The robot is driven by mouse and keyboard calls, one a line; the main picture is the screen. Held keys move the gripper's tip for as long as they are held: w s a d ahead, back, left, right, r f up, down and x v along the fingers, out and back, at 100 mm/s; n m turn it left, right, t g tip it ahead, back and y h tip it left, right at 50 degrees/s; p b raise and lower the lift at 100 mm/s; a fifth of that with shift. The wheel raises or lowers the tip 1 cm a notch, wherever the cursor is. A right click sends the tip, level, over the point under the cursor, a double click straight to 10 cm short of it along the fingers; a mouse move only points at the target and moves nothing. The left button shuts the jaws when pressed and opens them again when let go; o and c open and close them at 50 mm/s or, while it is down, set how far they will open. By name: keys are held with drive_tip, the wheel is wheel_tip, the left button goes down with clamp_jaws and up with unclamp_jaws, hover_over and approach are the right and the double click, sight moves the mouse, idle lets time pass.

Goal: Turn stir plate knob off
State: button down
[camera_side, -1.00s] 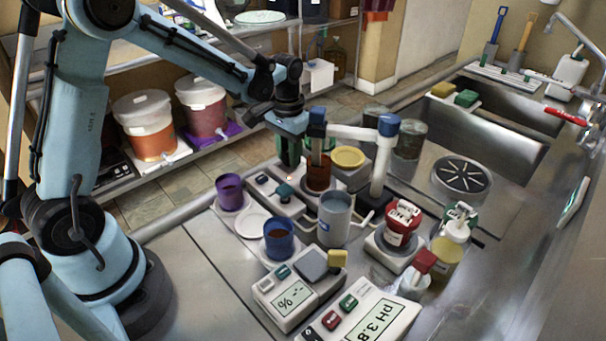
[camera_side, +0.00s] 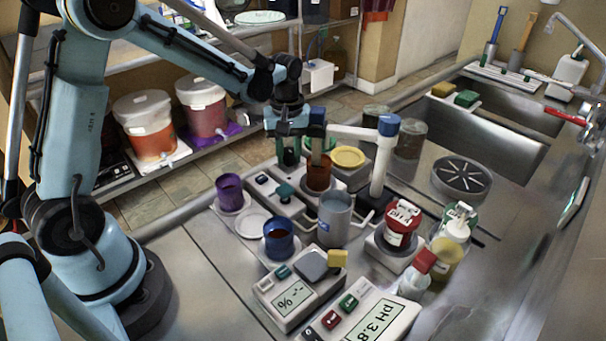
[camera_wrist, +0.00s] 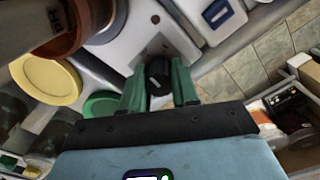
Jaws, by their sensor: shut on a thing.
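The stir plate (camera_wrist: 140,35) is a white box in the wrist view, with a black knob (camera_wrist: 157,74) on its face. My gripper (camera_wrist: 160,86) has its green fingers on either side of the knob, shut on it. The knob's pointer mark shows faintly; I cannot read its setting. In the side view my gripper (camera_side: 291,157) is low behind the amber beaker (camera_side: 318,175), which stands on the plate. The knob is hidden there by the gripper and beaker.
A white arm with a blue-capped post (camera_side: 383,155) reaches over the amber beaker. A yellow dish (camera_side: 348,157), grey beaker (camera_side: 335,220), purple cup (camera_side: 229,193) and blue cup (camera_side: 279,240) crowd the bench. Meters stand in front; the sink is at right.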

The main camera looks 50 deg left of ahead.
drive_tip(key=shift+n, duration=0.7)
drive_tip(key=c, duration=0.8)
unclamp_jaws()
drive_tip(key=shift+c, duration=0.2)
wheel_tip(320, 180, up, 12)
drive_tip(key=shift+r, duration=0.1)
drive_tip(key=m+t, duration=0.3)
drive_tip(key=m, duration=0.2)
approach(288, 149)
drive_tip(key=s+d+r, duration=0.3)
drive_tip(key=d, duration=0.1)
drive_tip(key=s+d+f+m+t, duration=0.2)
drive_tip(key=s+f+m+t, duration=0.1)
drive_tip(key=s+m, duration=0.4)
drive_tip(key=shift+d+t, duration=0.15)
drive_tip(key=shift+t, duration=0.45)
